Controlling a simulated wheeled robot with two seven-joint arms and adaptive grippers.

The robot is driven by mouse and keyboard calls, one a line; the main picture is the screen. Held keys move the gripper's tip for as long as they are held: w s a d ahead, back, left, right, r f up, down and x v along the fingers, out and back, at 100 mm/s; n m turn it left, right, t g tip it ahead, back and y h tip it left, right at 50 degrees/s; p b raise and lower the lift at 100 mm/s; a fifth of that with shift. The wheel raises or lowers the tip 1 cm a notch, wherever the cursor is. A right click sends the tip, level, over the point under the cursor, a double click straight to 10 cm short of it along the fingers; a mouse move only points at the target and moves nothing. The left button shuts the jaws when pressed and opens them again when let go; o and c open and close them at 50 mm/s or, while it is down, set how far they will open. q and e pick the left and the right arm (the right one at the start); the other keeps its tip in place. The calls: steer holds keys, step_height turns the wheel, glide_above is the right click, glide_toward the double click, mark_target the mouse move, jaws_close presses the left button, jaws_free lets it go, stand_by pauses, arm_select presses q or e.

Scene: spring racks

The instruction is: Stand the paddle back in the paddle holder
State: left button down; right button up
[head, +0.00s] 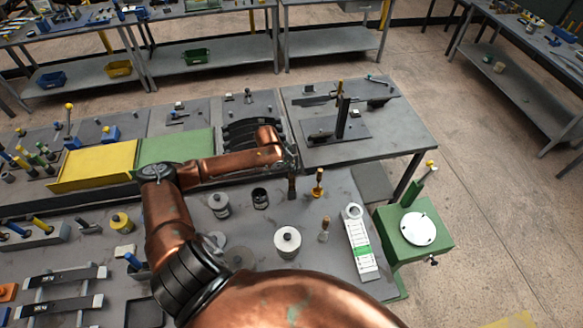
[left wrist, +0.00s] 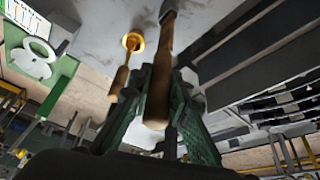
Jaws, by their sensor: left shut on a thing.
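My left gripper (head: 291,166) is above the grey bench, reaching across it from the left. In the left wrist view, its green fingers (left wrist: 160,100) are shut on a brown wooden handle, which I take to be the paddle (left wrist: 158,85). In the head view the paddle (head: 292,188) hangs below the fingers, roughly upright. I cannot tell whether its lower end touches the bench. A dark open cup (head: 260,198) stands to its left; it may be the paddle holder, but I cannot be sure. My right gripper is not in view.
A yellow-based upright tool (head: 318,184) stands close right of the paddle; it also shows in the left wrist view (left wrist: 132,41). Nearby are a white-topped canister (head: 287,242), a small brush (head: 324,236), a white-and-green strip (head: 360,243) and a green machine (head: 413,228).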

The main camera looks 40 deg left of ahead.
mark_target(290, 175)
arm_select(q)
steer(key=shift+f, duration=0.75)
steer(key=shift+f+b, duration=0.55)
steer(key=shift+f, duration=0.8)
steer(key=shift+f+b, duration=0.35)
steer(key=shift+f, duration=0.15)
steer(key=shift+f+b, duration=0.3)
steer(key=shift+f, duration=0.5)
steer(key=c, duration=1.7)
jaws_free()
steer(key=shift+c, duration=0.2)
steer(key=shift+o, duration=0.3)
